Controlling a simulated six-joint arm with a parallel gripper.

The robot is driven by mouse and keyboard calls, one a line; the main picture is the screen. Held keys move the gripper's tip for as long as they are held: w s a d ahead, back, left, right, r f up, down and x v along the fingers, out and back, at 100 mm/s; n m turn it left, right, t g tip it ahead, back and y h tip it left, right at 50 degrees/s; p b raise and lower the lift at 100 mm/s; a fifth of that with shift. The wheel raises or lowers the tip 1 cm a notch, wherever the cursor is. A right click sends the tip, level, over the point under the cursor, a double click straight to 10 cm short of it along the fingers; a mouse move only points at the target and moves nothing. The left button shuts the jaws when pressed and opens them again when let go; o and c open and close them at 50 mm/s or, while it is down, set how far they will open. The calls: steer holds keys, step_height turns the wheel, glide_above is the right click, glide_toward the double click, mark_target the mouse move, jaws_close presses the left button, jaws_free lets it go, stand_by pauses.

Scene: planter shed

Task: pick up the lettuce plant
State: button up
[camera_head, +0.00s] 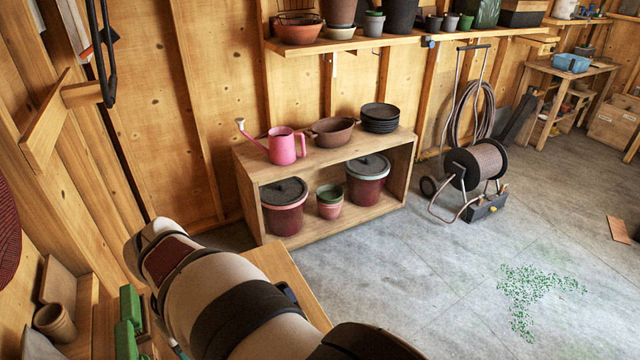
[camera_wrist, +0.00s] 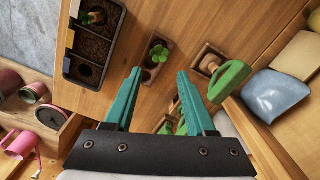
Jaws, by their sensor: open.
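My gripper (camera_wrist: 160,71) is open in the wrist view, its two teal fingers apart and nothing held. A small plant with rounded green leaves (camera_wrist: 159,54) grows in a narrow brown holder (camera_wrist: 153,66) on the wooden bench, just past the fingertips and showing in the gap between them. A second leafy green plant (camera_wrist: 95,16) is in a cell of a black seedling tray (camera_wrist: 68,46) at the upper left. I cannot tell for sure which is the lettuce. In the head view my arm hides most of the bench; neither plant shows.
Right of the fingers in the wrist view are a wooden piece with a round knob (camera_wrist: 209,62), a green handle (camera_wrist: 229,81) and a blue-grey bag (camera_wrist: 273,94). Bare bench (camera_wrist: 133,45) lies between tray and holder. A low shelf (camera_head: 325,150) with pots stands beyond.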

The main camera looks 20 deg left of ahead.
steer(key=f, duration=1.5)
steer(key=shift+w+a+f, duration=0.15)
steer(key=shift+a, duration=0.2)
steer(key=c, duration=0.9)
